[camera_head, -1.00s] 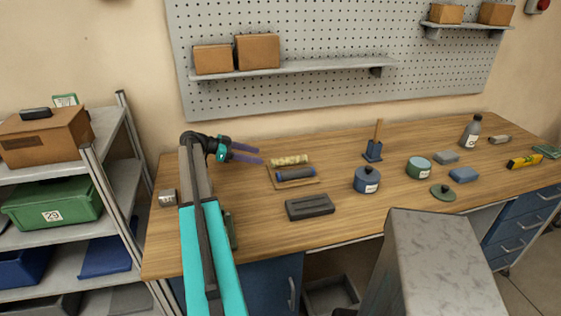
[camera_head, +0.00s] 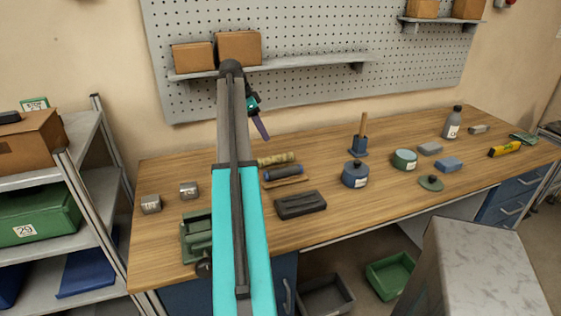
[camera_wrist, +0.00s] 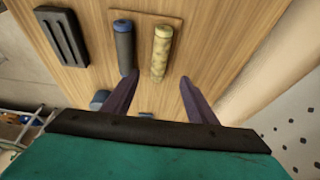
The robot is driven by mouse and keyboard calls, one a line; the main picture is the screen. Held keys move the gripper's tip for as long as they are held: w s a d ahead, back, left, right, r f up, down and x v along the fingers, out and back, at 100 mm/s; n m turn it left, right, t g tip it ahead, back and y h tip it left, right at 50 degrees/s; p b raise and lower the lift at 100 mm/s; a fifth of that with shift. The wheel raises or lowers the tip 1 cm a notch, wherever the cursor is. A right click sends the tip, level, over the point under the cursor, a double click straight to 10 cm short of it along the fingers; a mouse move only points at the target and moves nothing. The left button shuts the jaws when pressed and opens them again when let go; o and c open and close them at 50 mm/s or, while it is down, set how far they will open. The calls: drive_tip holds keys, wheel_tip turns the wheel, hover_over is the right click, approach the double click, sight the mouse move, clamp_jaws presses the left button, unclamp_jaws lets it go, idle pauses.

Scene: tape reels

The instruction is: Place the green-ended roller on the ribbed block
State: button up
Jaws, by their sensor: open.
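The patterned cream-green roller (camera_head: 276,159) lies on a thin wooden board (camera_head: 286,182); its end colour is unclear. It also shows in the wrist view (camera_wrist: 161,52). A dark roller with blue ends (camera_head: 284,173) lies beside it, on its left in the wrist view (camera_wrist: 125,47). The dark grey block with long grooves (camera_head: 300,204) lies apart, in front of the board; the wrist view shows it at upper left (camera_wrist: 62,35). My gripper (camera_head: 264,136) is open and empty, pointing down above the table behind the rollers. In the wrist view its fingertips (camera_wrist: 160,76) frame the patterned roller's near end.
A blue holder with an upright wooden handle (camera_head: 359,145), a blue jar (camera_head: 355,174) and a green jar (camera_head: 404,160) stand right of the rollers. A shelf (camera_head: 270,66) hangs behind.

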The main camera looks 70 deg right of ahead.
drive_tip(key=shift+w+a, duration=0.15)
drive_tip(key=shift+w, duration=0.1)
drive_tip(key=shift+f, duration=0.1)
drive_tip(key=p, duration=0.2)
hover_over(271, 157)
drive_tip(key=w, duration=0.1)
drive_tip(key=shift+f, duration=3.9)
drive_tip(key=shift+p+x, duration=0.6)
drive_tip(key=shift+x, duration=0.65)
drive_tip(key=shift+p+x, duration=0.3)
drive_tip(key=shift+x, duration=1.05)
drive_tip(key=shift+a, duration=0.1)
